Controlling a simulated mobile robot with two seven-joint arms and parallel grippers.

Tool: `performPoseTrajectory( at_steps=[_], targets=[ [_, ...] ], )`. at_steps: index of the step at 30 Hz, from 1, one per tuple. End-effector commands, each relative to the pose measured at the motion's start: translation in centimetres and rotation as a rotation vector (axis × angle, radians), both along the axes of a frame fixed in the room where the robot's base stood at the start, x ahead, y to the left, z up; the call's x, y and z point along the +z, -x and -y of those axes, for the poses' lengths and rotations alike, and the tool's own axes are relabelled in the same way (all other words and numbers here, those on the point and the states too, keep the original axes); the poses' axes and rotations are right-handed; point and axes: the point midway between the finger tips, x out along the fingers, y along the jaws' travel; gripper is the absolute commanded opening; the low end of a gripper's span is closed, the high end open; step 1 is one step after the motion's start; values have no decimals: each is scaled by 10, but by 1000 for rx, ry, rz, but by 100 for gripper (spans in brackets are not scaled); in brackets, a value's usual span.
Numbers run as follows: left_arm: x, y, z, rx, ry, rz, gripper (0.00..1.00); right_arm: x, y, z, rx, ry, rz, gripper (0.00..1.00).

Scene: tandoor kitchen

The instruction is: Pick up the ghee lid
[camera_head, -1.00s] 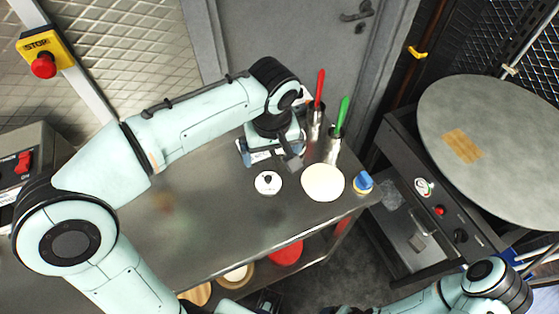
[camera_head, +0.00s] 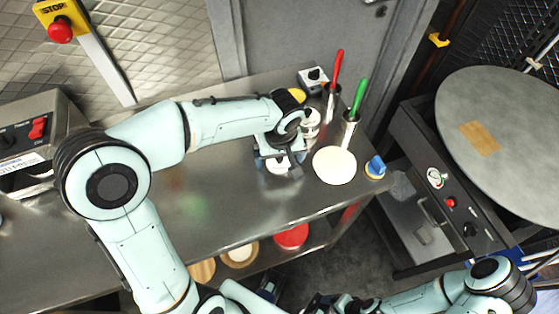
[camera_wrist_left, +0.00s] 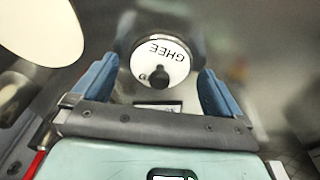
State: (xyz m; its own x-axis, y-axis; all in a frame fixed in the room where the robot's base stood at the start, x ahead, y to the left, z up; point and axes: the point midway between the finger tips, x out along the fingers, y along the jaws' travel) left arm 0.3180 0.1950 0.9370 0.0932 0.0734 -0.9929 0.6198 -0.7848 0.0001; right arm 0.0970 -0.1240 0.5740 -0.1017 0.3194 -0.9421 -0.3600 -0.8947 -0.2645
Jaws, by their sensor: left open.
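The ghee lid (camera_wrist_left: 161,57) is a white disc marked GHEE with a black knob, in the upper middle of the left wrist view. My left gripper (camera_wrist_left: 160,72) is open, with its blue fingers on either side of the lid and a gap to each. In the head view the lid (camera_head: 277,168) is partly hidden by my left gripper (camera_head: 279,162), which is above it on the steel table. I cannot tell what lies beneath the lid. My right arm shows at the lower right of the head view, but its gripper is not clearly visible.
A cream disc (camera_head: 334,165) lies right of the lid. A blue-topped item (camera_head: 376,167) stands near the right table edge. Red-handled (camera_head: 337,70) and green-handled (camera_head: 358,95) tools stand upright behind the disc. The steel table (camera_head: 215,205) is clear to the left.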

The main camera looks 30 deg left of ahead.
Motion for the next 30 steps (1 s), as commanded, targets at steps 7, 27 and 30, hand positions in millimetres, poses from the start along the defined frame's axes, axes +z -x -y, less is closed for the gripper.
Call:
performPoseTrajectory(
  at_steps=[7, 27, 30],
  targets=[
    [-4, -1, 0, 0, 0, 1, 100, 0, 0, 0, 0, 0, 0, 80],
    [8, -1, 0, 0, 0, 4, 49, 2, -1, 0, 0, 0, 1, 80],
    [23, -2, 0, -1, -1, 7, 49, 4, -1, 0, -1, 1, 2, 80]
  ],
)
